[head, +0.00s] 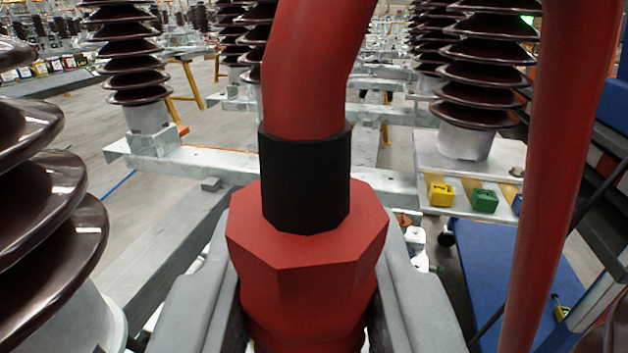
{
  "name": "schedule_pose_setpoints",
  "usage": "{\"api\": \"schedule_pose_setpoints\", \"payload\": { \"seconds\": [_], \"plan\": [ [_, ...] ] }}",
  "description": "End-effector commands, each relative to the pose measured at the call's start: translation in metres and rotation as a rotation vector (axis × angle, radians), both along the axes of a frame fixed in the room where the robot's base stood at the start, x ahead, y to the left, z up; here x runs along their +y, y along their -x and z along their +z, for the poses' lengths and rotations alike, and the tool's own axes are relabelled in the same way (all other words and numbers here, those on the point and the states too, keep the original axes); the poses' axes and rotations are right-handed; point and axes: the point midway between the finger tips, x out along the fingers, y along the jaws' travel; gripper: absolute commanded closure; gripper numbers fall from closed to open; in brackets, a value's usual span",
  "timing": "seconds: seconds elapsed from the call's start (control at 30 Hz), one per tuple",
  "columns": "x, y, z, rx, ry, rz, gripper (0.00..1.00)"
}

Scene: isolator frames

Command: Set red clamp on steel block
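The red clamp (308,255) fills the lower middle of the head view. It has a faceted red body, a black collar (305,180) and a thick red hose-like part rising from it. My gripper (308,305) has its grey fingers on the left and right sides of the red body, closed against it. The clamp's lower end is cut off by the picture edge. I cannot pick out the steel block with certainty; pale grey metal beams and bases lie beyond the clamp, and the clamp hides part of them.
Brown ribbed insulators stand close at left (40,200) and further back at right (480,80). A pale metal plate (450,160) carries yellow (441,194) and green (484,200) padlock-like pieces. A thick red tube (560,150) runs down the right. Grey floor shows at left.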

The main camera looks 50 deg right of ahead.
Motion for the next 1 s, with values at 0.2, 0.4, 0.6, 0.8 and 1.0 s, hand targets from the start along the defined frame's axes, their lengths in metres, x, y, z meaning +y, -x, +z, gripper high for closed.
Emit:
{"api": "schedule_pose_setpoints", "payload": {
  "seconds": [0.2,0.4,0.6,0.8,1.0],
  "plan": [
    [0.001,0.0,0.001,-0.001,0.0,0.001,1.0],
    [0.002,0.0,-0.006,0.001,-0.001,0.001,1.0],
    [0.002,0.0,-0.021,0.002,-0.001,0.001,1.0],
    [0.002,0.0,-0.035,0.001,0.001,0.001,1.0],
    [0.002,0.001,-0.048,0.0,0.0,0.0,1.0]
  ]
}}
